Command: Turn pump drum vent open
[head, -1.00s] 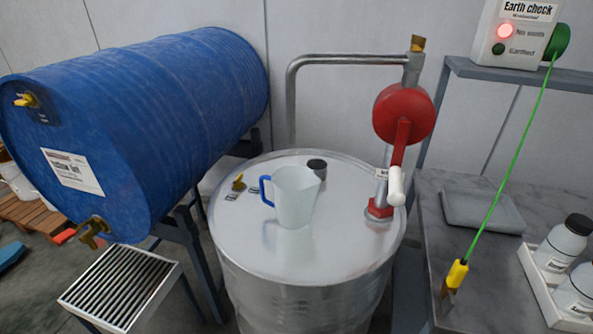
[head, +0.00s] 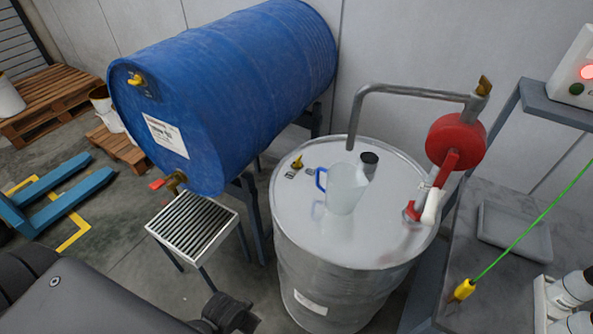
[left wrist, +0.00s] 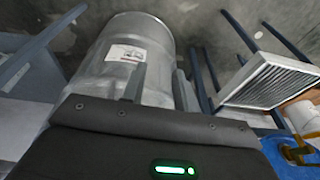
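The silver pump drum (head: 335,235) stands upright in the head view. Its small yellow vent valve (head: 297,163) sits on the lid's left rim side, beside small dark labels. The red hand pump (head: 455,142) with a white grip rises from the lid's right side. My left arm enters at the lower left; its dark end (head: 228,313) is low, left of the drum and well below the vent. In the left wrist view, my left gripper (left wrist: 160,88) has its two fingers apart and empty, with the silver drum (left wrist: 115,72) beyond. The vent is not visible there. My right gripper is out of view.
A clear jug (head: 345,190) with a blue handle and a dark cap (head: 369,163) are on the lid. The pump's bent pipe (head: 410,90) passes above. A blue drum (head: 235,85) on a stand and a grated table (head: 193,222) are left; a bench (head: 480,265) is right.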

